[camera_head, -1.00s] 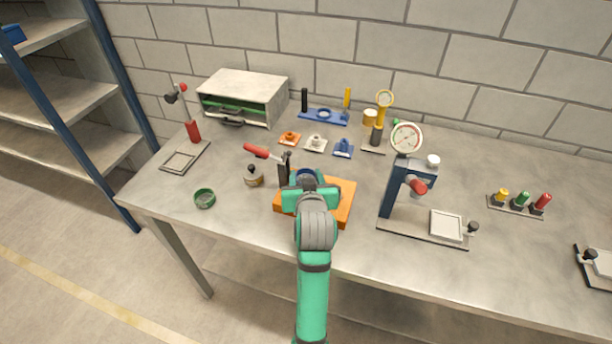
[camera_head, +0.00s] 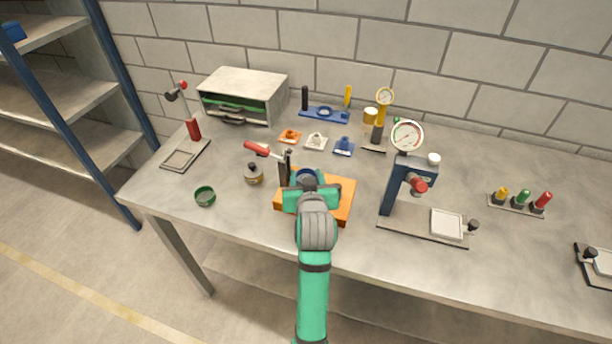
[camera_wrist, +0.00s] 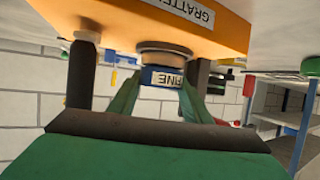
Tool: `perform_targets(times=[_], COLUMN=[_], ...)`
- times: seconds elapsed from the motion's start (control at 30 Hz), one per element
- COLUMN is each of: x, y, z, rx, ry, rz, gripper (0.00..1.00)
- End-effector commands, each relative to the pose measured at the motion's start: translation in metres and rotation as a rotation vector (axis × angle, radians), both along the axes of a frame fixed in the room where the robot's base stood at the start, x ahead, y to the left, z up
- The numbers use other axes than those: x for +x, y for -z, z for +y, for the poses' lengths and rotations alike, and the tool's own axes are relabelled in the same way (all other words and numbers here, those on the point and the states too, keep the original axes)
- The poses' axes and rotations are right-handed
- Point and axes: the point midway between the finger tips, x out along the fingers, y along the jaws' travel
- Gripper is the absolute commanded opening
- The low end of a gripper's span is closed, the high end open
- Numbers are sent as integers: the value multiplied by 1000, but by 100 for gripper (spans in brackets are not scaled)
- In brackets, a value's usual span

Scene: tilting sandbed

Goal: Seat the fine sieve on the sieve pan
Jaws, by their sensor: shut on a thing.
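The fine sieve (camera_wrist: 163,77) is a small blue ring with a label reading FINE. It sits between the fingers of my gripper (camera_head: 311,193), which is shut on it. In the head view the blue ring (camera_head: 306,178) shows just beyond the green fingers, over the orange block (camera_head: 340,198). The wrist view is upside down. There a brownish round piece (camera_wrist: 165,48), which looks like the sieve pan, lies between the sieve and the orange block. Sieve and round piece look in contact or nearly so; I cannot tell whether the sieve is seated.
A dark post with a red-handled lever (camera_head: 284,168) stands at the block's left. A gauge press (camera_head: 405,190) stands to the right. The table front between dish and edge is clear.

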Motion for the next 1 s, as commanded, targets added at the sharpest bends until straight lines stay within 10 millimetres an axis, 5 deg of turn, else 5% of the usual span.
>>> perform_targets(times=[0.53,0.57,0.63,1.0], x=[0,0,0,0], y=[4,4,4,3], z=[0,0,0,4], rx=[0,0,0,2], ry=[0,0,-1,-9], rz=[0,0,0,-1], gripper=[22,52,66,66])
